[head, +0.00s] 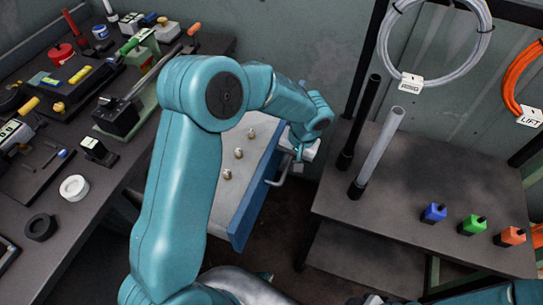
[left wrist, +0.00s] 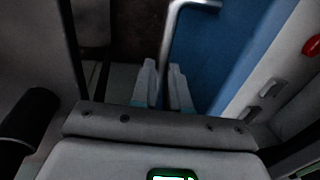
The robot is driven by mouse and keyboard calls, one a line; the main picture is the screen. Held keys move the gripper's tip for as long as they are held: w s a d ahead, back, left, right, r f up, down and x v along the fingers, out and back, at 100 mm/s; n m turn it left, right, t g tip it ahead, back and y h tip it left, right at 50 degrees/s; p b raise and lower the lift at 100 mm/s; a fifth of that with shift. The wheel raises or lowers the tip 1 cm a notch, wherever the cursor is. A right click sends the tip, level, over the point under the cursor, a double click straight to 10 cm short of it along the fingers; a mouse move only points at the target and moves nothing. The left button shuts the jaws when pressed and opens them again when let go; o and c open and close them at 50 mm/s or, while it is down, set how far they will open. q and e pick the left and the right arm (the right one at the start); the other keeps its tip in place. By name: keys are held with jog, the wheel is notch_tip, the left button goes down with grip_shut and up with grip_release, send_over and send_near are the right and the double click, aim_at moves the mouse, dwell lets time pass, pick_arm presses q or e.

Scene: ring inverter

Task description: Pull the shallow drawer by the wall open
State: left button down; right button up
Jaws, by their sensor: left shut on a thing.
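The shallow drawer has a blue front (head: 245,210) and a pale inside (head: 258,122) with several small brass pieces (head: 238,153) in it. It stands out from under the bench on the left, so its inside shows, partly behind my left arm. A grey metal bar handle (head: 274,181) sits on the blue front. My left gripper (head: 299,153) is at the far end of this handle. In the left wrist view the two fingers (left wrist: 166,88) are closed on the handle bar (left wrist: 170,40), beside the blue front (left wrist: 226,52). My right gripper is not in view.
A dark workbench (head: 75,215) with tools and parts fills the left. A dark table (head: 430,185) on the right carries two upright rods (head: 379,150) and blue, green and orange blocks (head: 473,226). Coiled cables (head: 437,75) hang on the wall. A narrow floor gap lies between.

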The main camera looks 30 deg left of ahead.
pick_arm(q)
jog(key=shift+w+d, duration=0.2)
jog(key=shift+d, duration=0.4)
jog(key=shift+w+d, duration=0.15)
jog(key=shift+d, duration=0.55)
jog(key=c, duration=1.1)
grip_release()
jog(key=shift+r, duration=0.15)
jog(key=d+r, duration=0.1)
jog(key=r, duration=0.4)
jog(key=d+r, duration=0.1)
jog(key=r, duration=0.4)
jog(key=d+r+p, duration=0.1)
jog(key=r, duration=0.4)
jog(key=shift+w+r, duration=0.35)
jog(key=shift+r, duration=0.05)
